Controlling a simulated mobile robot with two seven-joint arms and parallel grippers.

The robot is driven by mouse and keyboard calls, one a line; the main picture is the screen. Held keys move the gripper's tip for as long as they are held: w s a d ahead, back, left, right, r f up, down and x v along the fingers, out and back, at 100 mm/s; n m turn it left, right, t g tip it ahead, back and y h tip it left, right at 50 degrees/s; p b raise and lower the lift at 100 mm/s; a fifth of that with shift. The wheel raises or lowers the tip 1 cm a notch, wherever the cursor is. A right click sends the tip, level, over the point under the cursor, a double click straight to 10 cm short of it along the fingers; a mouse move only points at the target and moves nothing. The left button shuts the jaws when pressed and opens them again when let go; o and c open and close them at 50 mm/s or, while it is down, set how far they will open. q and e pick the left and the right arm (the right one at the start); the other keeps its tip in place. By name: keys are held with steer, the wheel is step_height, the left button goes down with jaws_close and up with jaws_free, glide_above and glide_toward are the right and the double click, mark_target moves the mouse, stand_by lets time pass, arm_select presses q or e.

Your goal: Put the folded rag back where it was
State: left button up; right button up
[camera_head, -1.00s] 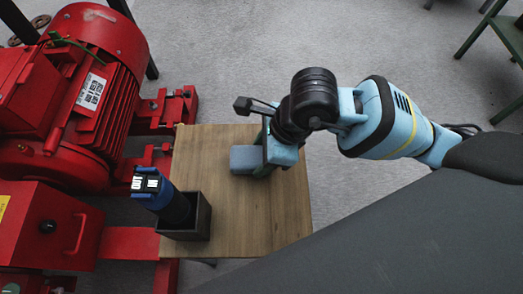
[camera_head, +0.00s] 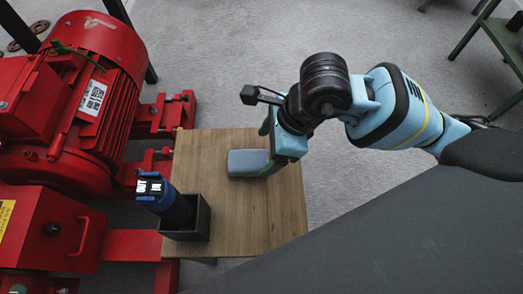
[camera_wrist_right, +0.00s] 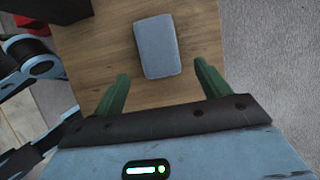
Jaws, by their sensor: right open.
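The folded rag (camera_head: 247,163) is a grey-blue flat block lying on the wooden table top (camera_head: 250,222). In the right wrist view the rag (camera_wrist_right: 158,46) lies on the wood just beyond the fingertips, in line with the gap between them. My right gripper (camera_wrist_right: 160,82) is open and empty, its two green fingers apart. In the head view my right gripper (camera_head: 268,150) is at the rag's right side, and its fingers are partly hidden by the wrist. My left gripper is not in view.
A dark open box (camera_head: 195,222) holding a black and blue device (camera_head: 160,194) stands at the table's front left corner. The red pumpset (camera_head: 80,110) borders the table on the left. The right part of the table is clear. A green stand (camera_head: 490,35) is at the upper right.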

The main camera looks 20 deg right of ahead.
steer(key=p+v, duration=0.2)
steer(key=v, duration=0.5)
stand_by(0.4)
